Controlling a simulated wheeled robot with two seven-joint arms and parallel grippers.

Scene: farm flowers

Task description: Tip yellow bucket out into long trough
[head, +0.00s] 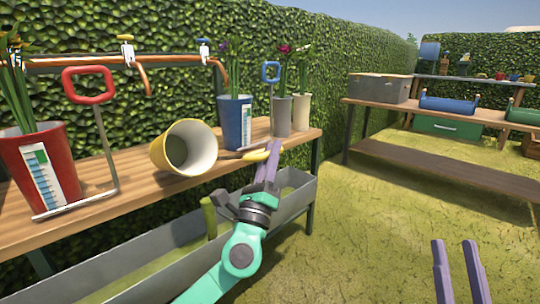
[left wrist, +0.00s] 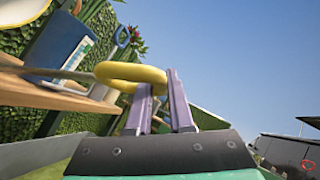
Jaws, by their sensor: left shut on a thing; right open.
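The yellow bucket (head: 158,153) is tilted well over on its side, its pale open mouth facing right and toward me. A thin rod runs from it to a yellow grip (head: 256,156). My left gripper (head: 268,150) is shut on that grip, which also shows in the left wrist view (left wrist: 125,73) between the fingers (left wrist: 158,82). Part of a pale rim shows at that view's top left. The long grey trough (head: 292,210) runs below the bench front, under my left arm. A green upright shape (head: 208,215) stands in it; I cannot tell what it is. My right gripper (head: 453,242) is open and empty.
The wooden bench (head: 95,178) holds a red bucket (head: 28,165) with a red-handled frame, a blue bucket (head: 235,122) and pale flower pots (head: 301,110). Taps hang from a pipe behind. Another bench (head: 440,110) stands at the right; grass between is clear.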

